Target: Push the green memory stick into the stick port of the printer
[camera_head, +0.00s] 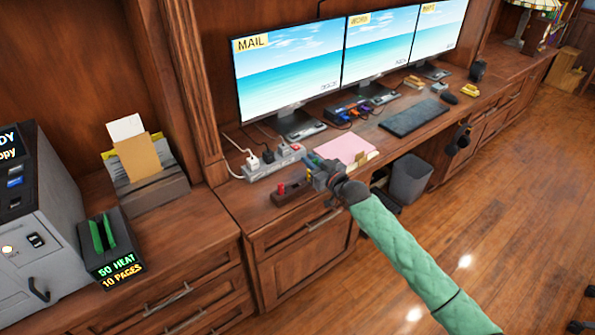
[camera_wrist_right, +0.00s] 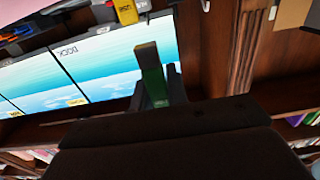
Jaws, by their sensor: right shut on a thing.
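The green memory stick (camera_wrist_right: 152,80) is in my right gripper, with its tan end pointing away from the wrist in the right wrist view. My right gripper (camera_head: 318,170) is shut on it, above the front edge of the desk in the head view. A small green part of the stick (camera_head: 315,159) shows there. The grey printer (camera_head: 50,220) stands at the far left, well apart from the gripper and cut by the picture edge. It has several small dark and blue openings or buttons; I cannot tell which is the stick port. My left gripper is not in view.
A black holder (camera_head: 119,241) lettered "50 HEAT 10 PAGES" stands right of the printer, with a paper tray (camera_head: 150,192) behind. A wooden block (camera_head: 290,193) with a red piece, a power strip (camera_head: 270,163) and pink paper (camera_head: 344,149) lie near the gripper.

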